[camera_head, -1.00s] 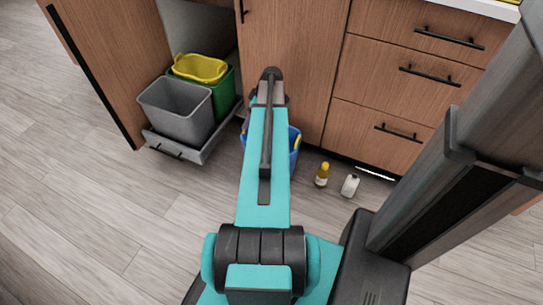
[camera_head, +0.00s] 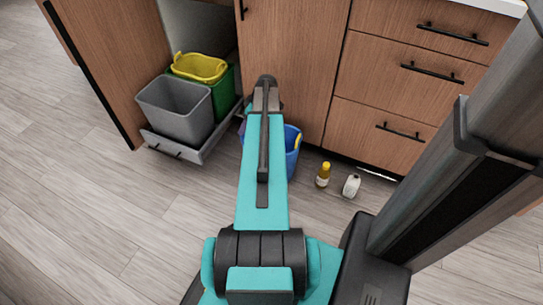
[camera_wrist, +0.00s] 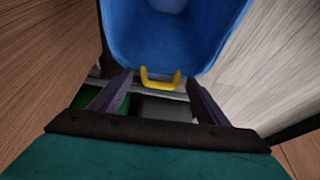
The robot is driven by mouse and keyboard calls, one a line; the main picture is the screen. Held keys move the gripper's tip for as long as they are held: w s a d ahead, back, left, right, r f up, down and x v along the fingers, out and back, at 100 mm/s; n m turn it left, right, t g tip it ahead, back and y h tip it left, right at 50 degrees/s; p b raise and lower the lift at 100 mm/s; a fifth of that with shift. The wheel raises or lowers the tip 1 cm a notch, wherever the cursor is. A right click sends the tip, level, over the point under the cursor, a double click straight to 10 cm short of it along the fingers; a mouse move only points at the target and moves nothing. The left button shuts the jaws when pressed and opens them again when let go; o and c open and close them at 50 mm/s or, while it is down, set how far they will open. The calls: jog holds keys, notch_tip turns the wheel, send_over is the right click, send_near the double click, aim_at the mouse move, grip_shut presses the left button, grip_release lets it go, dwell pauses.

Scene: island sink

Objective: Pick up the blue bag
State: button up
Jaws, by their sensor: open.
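The blue bag (camera_head: 292,152) stands on the floor in front of the cabinet, mostly hidden behind my arm in the head view. A yellow handle shows on its right side. In the wrist view the open blue bag (camera_wrist: 175,38) fills the upper middle, with a yellow handle (camera_wrist: 160,80) on its near rim. My gripper (camera_wrist: 158,79) is open, with one dark finger on each side of that handle. Whether the fingers touch the handle or bag I cannot tell. In the head view my gripper is mostly hidden behind the arm.
An open pull-out drawer (camera_head: 190,155) holds a grey bin (camera_head: 170,112) and a green bin (camera_head: 222,92) with a yellow bucket (camera_head: 200,67), left of the bag. A yellow-capped bottle (camera_head: 323,175) and a white bottle (camera_head: 351,186) stand on the floor to the right.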

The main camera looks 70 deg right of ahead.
jog(key=c, duration=1.3)
jog(key=shift+r, duration=0.2)
notch_tip(320, 180, up, 10)
jog(key=p, duration=0.3)
jog(key=shift+f, duration=0.15)
